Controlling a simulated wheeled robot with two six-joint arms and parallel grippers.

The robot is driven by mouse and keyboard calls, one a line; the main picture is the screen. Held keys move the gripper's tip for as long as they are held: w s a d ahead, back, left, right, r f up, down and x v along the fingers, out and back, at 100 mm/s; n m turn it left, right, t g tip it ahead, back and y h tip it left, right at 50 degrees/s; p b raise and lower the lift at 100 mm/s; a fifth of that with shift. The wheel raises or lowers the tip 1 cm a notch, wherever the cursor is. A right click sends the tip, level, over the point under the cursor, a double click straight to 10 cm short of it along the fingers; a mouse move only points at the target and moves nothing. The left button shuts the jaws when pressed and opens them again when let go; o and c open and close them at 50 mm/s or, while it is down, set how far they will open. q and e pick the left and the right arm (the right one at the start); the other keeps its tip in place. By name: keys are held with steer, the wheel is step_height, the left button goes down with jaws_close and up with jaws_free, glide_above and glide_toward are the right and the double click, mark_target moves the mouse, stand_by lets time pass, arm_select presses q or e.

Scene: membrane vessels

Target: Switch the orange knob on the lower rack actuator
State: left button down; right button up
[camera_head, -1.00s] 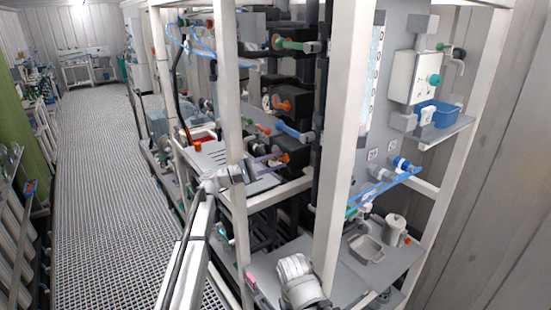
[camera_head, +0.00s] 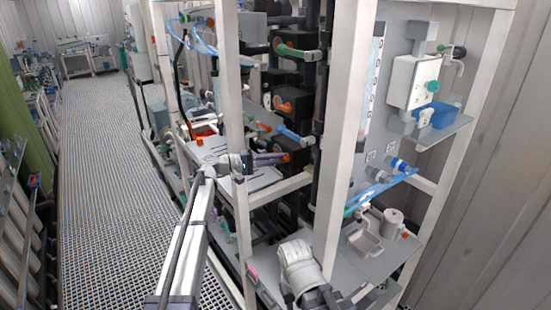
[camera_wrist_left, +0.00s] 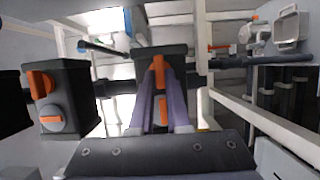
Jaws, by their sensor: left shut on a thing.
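The lower black actuator (camera_head: 299,160) sits on the rack beyond the front posts. Its orange knob (camera_wrist_left: 158,72) lies between the purple fingertips of my left gripper (camera_wrist_left: 159,78) in the left wrist view. In the head view my left gripper (camera_head: 284,158) reaches in from the left past the front post, its fingers close together at the actuator. It is shut on the orange knob, and the fingers hide the knob's sides. My right arm's white wrist (camera_head: 297,262) shows at the bottom; its fingertips are not clearly visible.
Another black actuator (camera_wrist_left: 68,92) with an orange knob stands to the left in the left wrist view. White rack posts (camera_head: 345,130) stand close to my arms. A grey shelf with a metal tray (camera_head: 365,243) is at lower right. The grated floor (camera_head: 95,180) at left is clear.

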arm_select(q)
steer(key=shift+d, duration=0.1)
stand_by(0.3)
steer(key=c, duration=0.9)
jaws_free()
steer(key=shift+s, duration=0.1)
steer(key=shift+d, duration=0.15)
steer(key=v, duration=0.7)
steer(key=shift+a, duration=0.35)
